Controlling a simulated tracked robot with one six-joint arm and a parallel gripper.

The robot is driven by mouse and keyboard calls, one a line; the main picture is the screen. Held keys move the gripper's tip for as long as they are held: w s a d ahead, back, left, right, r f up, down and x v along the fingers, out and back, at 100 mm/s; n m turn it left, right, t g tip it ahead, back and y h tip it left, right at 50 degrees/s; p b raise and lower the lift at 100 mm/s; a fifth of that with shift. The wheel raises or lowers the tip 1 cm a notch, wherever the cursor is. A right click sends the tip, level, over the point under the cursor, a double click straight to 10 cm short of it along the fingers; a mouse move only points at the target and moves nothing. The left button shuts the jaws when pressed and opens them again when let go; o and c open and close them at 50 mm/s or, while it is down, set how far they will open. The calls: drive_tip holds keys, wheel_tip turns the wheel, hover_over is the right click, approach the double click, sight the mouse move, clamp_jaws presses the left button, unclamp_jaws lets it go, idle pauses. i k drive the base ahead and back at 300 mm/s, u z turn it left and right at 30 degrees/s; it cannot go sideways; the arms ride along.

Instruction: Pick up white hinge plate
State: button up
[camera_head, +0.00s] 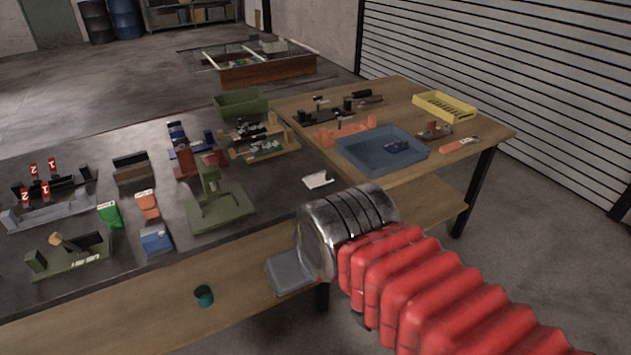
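A small white plate (318,180), which looks like the white hinge plate, lies flat on the dark part of the workbench, near the edge where the wooden top begins. My gripper (288,272) shows only as a grey flat piece past the metal end of my red arm. It is in front of the bench's near edge, below and left of the white plate in the picture. The plate and my gripper look apart. The fingers are mostly hidden, so I cannot tell whether they are open or what is between them.
A green fixture (218,205) stands left of the plate. A blue tray (382,165) and a yellow tray (443,107) sit on the wooden top (470,160). A green bin (241,104) stands behind. Several fixtures and blocks crowd the dark bench's left.

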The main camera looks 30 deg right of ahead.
sight(317, 179)
drive_tip(key=z, duration=0.05)
drive_tip(key=i, duration=1)
drive_tip(key=u, duration=0.05)
